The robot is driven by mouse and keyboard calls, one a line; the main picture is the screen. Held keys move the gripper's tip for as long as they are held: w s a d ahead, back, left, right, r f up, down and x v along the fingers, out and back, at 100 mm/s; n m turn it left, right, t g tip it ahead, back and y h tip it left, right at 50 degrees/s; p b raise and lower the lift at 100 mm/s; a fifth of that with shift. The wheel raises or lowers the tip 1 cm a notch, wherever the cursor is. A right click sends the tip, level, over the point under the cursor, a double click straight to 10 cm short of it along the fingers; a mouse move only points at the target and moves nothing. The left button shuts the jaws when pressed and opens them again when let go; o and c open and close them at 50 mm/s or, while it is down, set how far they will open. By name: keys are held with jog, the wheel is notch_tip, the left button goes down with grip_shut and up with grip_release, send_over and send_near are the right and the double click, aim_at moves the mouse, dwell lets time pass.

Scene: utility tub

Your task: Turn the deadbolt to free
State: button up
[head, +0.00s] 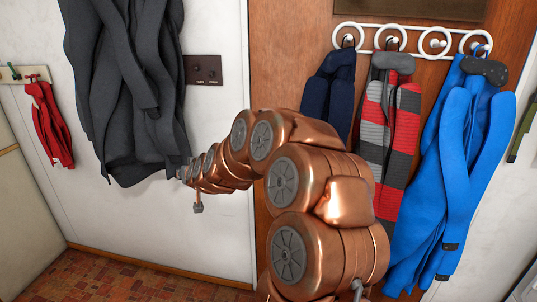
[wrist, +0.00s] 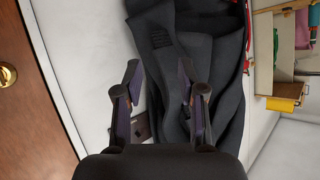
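A round brass fitting (wrist: 7,75) on a brown wooden door (wrist: 35,125) is cut by the left edge of the wrist view. I cannot tell whether it is the deadbolt or a knob. In the head view my arm covers part of the wooden door (head: 283,65), and no deadbolt shows there. My gripper (wrist: 159,72) is open and empty in the wrist view, its two fingers apart in front of a dark grey coat (wrist: 215,45). The brass fitting is well to the left of the fingers. In the head view the fingers cannot be made out.
The dark grey coat (head: 115,80) hangs on the white wall beside a dark switch plate (head: 203,69). A red garment (head: 50,120) hangs far left. Tiled floor (head: 110,278) is clear.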

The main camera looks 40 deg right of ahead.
jog(key=w+d+f+m+h+b, duration=0.1)
jog(key=d+f+m+h, duration=0.15)
jog(key=d, duration=0.55)
jog(key=w+d+f+m+h+b, duration=0.1)
jog(key=d+h, duration=0.3)
jog(key=d, duration=0.3)
jog(key=s+d+f+m+g+h+b, duration=0.1)
jog(key=s+d+m+h, duration=0.15)
jog(key=d, duration=0.45)
jog(key=s+d+f+m+g+h, duration=0.1)
jog(key=s+d+h, duration=0.2)
jog(key=d, duration=0.4)
jog(key=p+x, duration=0.1)
jog(key=x, duration=0.6)
jog(key=shift+w+r+p, duration=0.35)
jog(key=shift+w+p, duration=0.05)
jog(key=shift+w, duration=0.15)
jog(key=shift+s+d, duration=0.1)
jog(key=shift+d, duration=0.15)
jog(key=shift+s+d, duration=0.1)
jog(key=c, duration=0.3)
grip_shut()
